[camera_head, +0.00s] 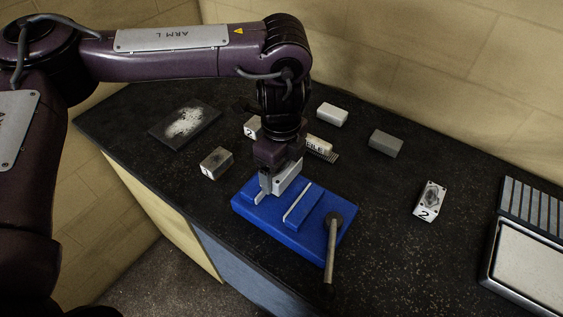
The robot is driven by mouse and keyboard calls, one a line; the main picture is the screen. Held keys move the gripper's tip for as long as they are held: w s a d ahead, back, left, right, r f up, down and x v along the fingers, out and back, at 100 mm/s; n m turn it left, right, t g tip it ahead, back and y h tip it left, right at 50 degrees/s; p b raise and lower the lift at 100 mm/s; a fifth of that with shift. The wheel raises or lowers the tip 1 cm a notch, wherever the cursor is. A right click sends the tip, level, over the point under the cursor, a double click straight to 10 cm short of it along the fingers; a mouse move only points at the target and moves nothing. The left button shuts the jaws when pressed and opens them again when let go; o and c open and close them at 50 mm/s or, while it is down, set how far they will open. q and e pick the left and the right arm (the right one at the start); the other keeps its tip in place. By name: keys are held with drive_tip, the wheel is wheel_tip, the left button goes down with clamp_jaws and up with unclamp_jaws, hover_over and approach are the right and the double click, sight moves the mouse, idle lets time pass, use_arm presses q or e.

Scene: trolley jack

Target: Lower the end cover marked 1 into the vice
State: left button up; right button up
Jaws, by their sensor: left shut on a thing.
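The blue vice (254,212) stands on the dark bench, with a pale jaw strip (298,204) and a grey handle (331,250) at its front right. My left gripper (276,182) points down over the vice's jaw gap. It is shut on a pale grey end cover (288,177), low at the jaws. No number shows on this piece, and I cannot tell whether it touches the vice. A grey block marked 1 (215,163) lies on the bench left of the vice. My right gripper is out of view.
A block marked 2 (252,127) and a labelled file (320,145) lie behind my gripper. Another block marked 2 (430,200) lies to the right. A white block (332,115), a grey block (386,143) and a dusty dark plate (184,128) lie at the back. A tray (487,275) is far right.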

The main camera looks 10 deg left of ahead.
use_arm(q)
drive_tip(key=shift+f+b, duration=1.45)
drive_tip(key=shift+f, duration=1.2)
drive_tip(key=shift+f+b, duration=0.35)
drive_tip(key=shift+f, duration=0.25)
drive_tip(key=o, duration=1.3)
wheel_tip(320, 180, up, 8)
drive_tip(key=shift+f, duration=0.1)
